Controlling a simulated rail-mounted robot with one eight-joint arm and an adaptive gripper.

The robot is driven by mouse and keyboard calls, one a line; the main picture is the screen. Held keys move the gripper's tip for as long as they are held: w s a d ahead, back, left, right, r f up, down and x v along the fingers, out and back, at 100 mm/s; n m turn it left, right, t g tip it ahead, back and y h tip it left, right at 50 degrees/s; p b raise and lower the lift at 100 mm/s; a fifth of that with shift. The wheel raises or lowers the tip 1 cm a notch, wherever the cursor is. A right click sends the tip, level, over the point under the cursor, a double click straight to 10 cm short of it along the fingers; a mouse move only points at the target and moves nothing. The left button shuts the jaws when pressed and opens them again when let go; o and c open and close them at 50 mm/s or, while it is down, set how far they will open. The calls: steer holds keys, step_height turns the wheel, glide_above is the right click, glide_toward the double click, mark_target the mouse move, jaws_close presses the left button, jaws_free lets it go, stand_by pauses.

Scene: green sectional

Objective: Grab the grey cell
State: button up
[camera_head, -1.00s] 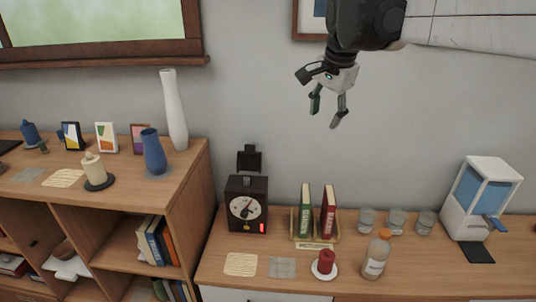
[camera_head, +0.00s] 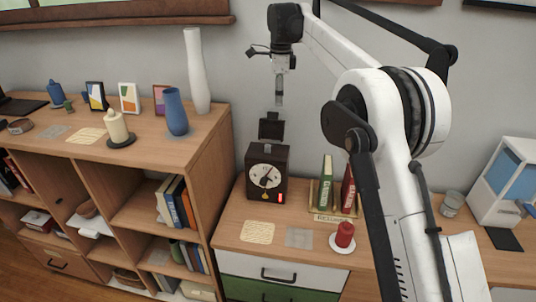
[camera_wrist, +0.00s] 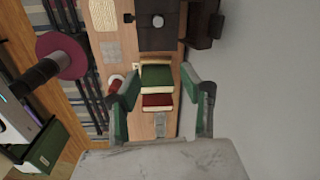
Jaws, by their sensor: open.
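A small grey piece (camera_head: 267,147) shows at the top of the dark box (camera_head: 280,185), in front of its raised lid (camera_head: 271,128). It is too small to be sure that it is the grey cell. The box has a round white dial and a red light. It also shows at the top of the wrist view (camera_wrist: 158,38). My gripper (camera_head: 279,101) points down in the air above the lid, apart from it. In the wrist view my gripper (camera_wrist: 157,86) has its green-padded fingers spread and nothing held, with the books below between them.
Green (camera_head: 326,183) and red (camera_head: 348,186) books stand right of the box. A red candle (camera_head: 344,235) and two flat mats, one woven (camera_head: 257,232) and one grey (camera_head: 299,238), lie in front. A taller shelf (camera_head: 205,160) with vases stands left. My arm hides part of the right side.

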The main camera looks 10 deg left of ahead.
steer(key=m, duration=0.2)
glide_above(267, 145)
step_height(267, 145, down, 6)
steer(key=shift+g, duration=0.4)
steer(key=f, duration=0.8)
steer(key=shift+w+a+f, duration=0.2)
steer(key=shift+a+f, duration=0.05)
steer(key=shift+f, duration=0.05)
steer(key=shift+s+d+f+p, duration=0.1)
steer(key=shift+f+p, duration=0.15)
steer(key=shift+f, duration=0.65)
steer(key=shift+w+d+f+p, duration=0.1)
steer(key=shift+f+p, duration=0.1)
steer(key=shift+f, duration=0.7)
steer(key=shift+s+d+f+p, duration=0.1)
steer(key=shift+f+p, duration=0.15)
steer(key=shift+f, duration=0.65)
steer(key=shift+c, duration=0.3)
jaws_close()
